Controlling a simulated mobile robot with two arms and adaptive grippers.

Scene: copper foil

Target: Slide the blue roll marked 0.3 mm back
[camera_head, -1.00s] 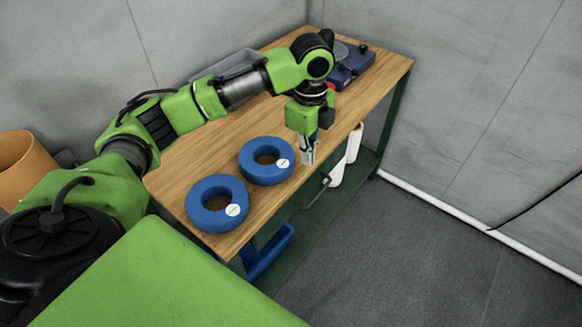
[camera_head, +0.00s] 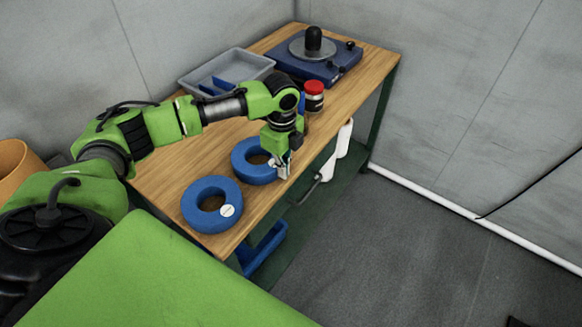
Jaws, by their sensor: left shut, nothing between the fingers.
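Two blue rolls lie flat on the wooden bench. The near roll (camera_head: 196,188) is at the front left, with a round white label whose marking is too small to read. The far roll (camera_head: 241,150) lies just behind it, its label partly hidden behind my left gripper. My left gripper (camera_head: 284,173) is shut and empty, pointing down at the right edge of the far roll. I cannot tell whether it touches the roll. My right gripper is not in view.
The wooden bench (camera_head: 350,82) holds a grey tray (camera_head: 190,86) with blue items, a blue device with a round plate (camera_head: 342,66), and a red-capped jar (camera_head: 314,97). A blue bin (camera_head: 262,248) sits below. Walls stand behind the bench.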

